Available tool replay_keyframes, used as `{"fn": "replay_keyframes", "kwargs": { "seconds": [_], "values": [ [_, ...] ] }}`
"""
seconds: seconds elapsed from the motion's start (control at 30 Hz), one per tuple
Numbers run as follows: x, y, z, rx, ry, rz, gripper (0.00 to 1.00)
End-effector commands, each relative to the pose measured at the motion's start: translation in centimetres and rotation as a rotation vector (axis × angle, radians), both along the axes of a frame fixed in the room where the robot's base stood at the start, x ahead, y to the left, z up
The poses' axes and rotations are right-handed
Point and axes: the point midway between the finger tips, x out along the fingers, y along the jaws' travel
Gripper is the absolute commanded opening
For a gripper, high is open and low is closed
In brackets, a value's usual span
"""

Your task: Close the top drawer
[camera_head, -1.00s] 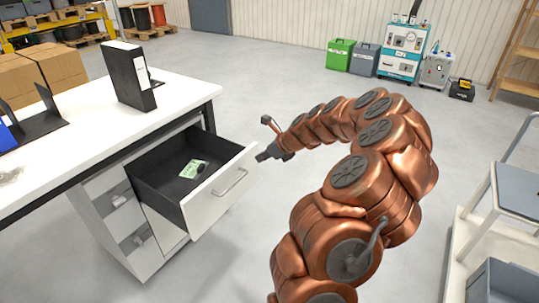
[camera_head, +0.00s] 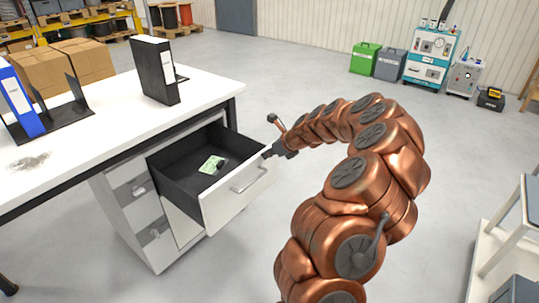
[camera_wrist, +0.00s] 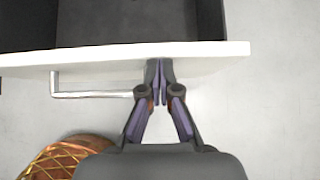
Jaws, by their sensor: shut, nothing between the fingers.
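The top drawer (camera_head: 222,209) of the white cabinet under the table is pulled partly out, with a white front, a silver bar handle (camera_head: 248,180) and a dark inside. A green card with a small dark item (camera_head: 213,164) lies in it. My gripper (camera_head: 268,153) is at the right end of the drawer front, on its outer side. In the wrist view my gripper (camera_wrist: 159,68) is shut and empty, its fingertips at the drawer front (camera_wrist: 215,57), right of the handle (camera_wrist: 95,95). Whether they touch it is hard to tell.
The white table (camera_head: 110,125) above carries a black binder (camera_head: 155,70), a blue binder (camera_head: 20,102) and a dark stand. A grey trolley (camera_head: 505,225) stands at the right. The floor (camera_head: 300,70) behind my arm is clear.

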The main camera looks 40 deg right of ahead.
Motion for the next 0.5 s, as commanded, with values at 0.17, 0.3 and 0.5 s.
{"fn": "replay_keyframes", "kwargs": {
  "seconds": [0.17, 0.3, 0.5],
  "values": [
    [0.1, 0.0, 0.1, 0.0, 0.0, 0.0, 0.0],
    [0.9, 0.2, 0.3, -0.002, 0.001, 0.0, 0.0],
    [3.5, 0.9, 0.3, 0.0, 0.005, 0.002, 0.0]
  ]
}}
